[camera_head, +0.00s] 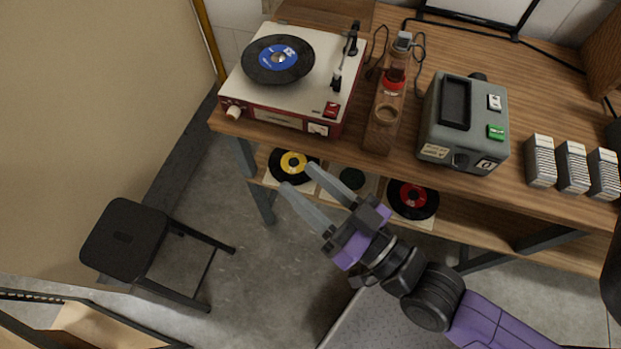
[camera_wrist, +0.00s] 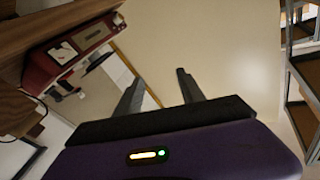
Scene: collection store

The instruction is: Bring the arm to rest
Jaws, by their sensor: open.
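My gripper (camera_head: 298,180) is open and empty, with its two long grey fingers apart. In the head view it is held over the floor in front of the wooden table (camera_head: 540,85), pointing up and left. My purple and black arm reaches in from the lower right. In the wrist view the gripper's two fingers (camera_wrist: 160,88) point toward a pale wall, with nothing between them.
A record player (camera_head: 335,70) with a blue-labelled record, a wooden stand (camera_head: 380,137), a grey-green device (camera_head: 430,125) and small grey stacks (camera_head: 541,163) stand on the table. Records in sleeves lie on its lower shelf. A black stool (camera_head: 125,240) stands left; floor between is clear.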

